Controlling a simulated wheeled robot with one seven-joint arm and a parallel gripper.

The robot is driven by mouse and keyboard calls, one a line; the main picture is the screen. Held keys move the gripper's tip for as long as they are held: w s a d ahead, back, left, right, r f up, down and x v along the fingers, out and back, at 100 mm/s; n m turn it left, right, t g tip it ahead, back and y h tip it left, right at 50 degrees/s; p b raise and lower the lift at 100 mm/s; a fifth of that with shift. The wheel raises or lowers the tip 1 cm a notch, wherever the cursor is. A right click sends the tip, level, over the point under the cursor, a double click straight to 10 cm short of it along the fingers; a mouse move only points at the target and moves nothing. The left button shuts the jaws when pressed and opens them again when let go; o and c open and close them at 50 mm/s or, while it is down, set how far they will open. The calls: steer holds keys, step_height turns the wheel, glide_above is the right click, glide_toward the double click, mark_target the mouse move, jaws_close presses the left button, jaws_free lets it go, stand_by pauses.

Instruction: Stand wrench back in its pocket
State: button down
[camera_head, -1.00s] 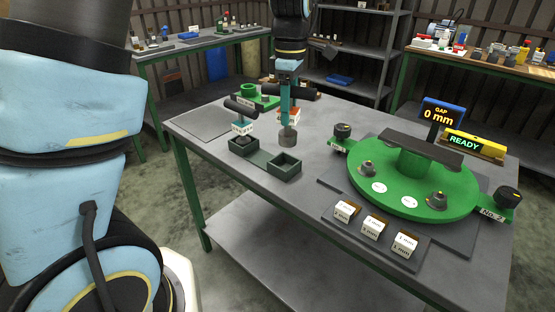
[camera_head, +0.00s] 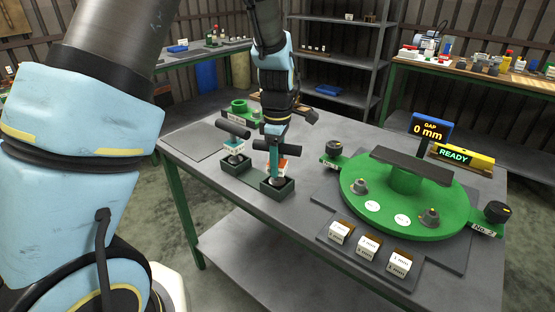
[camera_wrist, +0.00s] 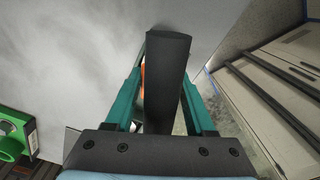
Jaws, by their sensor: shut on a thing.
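My gripper (camera_head: 273,158) is shut on a T-handled wrench with a dark bar handle (camera_head: 291,149) and an orange-and-white tag. In the wrist view the dark handle (camera_wrist: 166,75) lies between the teal fingers (camera_wrist: 160,100). The wrench is upright, and its grey lower end (camera_head: 278,182) is at the opening of the right-hand square pocket (camera_head: 277,193) of the dark green holder, seemingly inside its walls. Whether it touches the pocket floor is hidden. A second T-handled wrench (camera_head: 234,131) with a teal-and-white tag stands in the left-hand pocket (camera_head: 236,166).
A green round fixture (camera_head: 405,205) stands to the right, with a GAP 0 mm display (camera_head: 430,127) and a READY sign (camera_head: 453,155) behind. Several labelled blocks (camera_head: 369,247) sit in front. A green part (camera_head: 239,108) is behind the holder. The table's front left is clear.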

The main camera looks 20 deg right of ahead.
steer(key=shift+c, duration=1.2)
jaws_free()
steer(key=shift+f, duration=0.1)
step_height(320, 180, up, 12)
steer(key=shift+r+b, duration=0.2)
steer(key=shift+b, duration=0.8)
steer(key=w+a+f+m, duration=0.25)
steer(key=a+m, duration=0.25)
steer(key=a, duration=1.2)
steer(key=s+a+f+m, duration=0.2)
steer(key=s+a+m, duration=0.1)
steer(key=a, duration=0.3)
steer(key=s+a+f+m+t, duration=0.1)
steer(key=s+a+m, duration=0.2)
steer(key=a, duration=0.4)
steer(key=shift+s+f+t, duration=0.25)
steer(key=shift+f+t, duration=0.05)
steer(key=shift+f, duration=0.05)
steer(key=shift+a, duration=0.1)
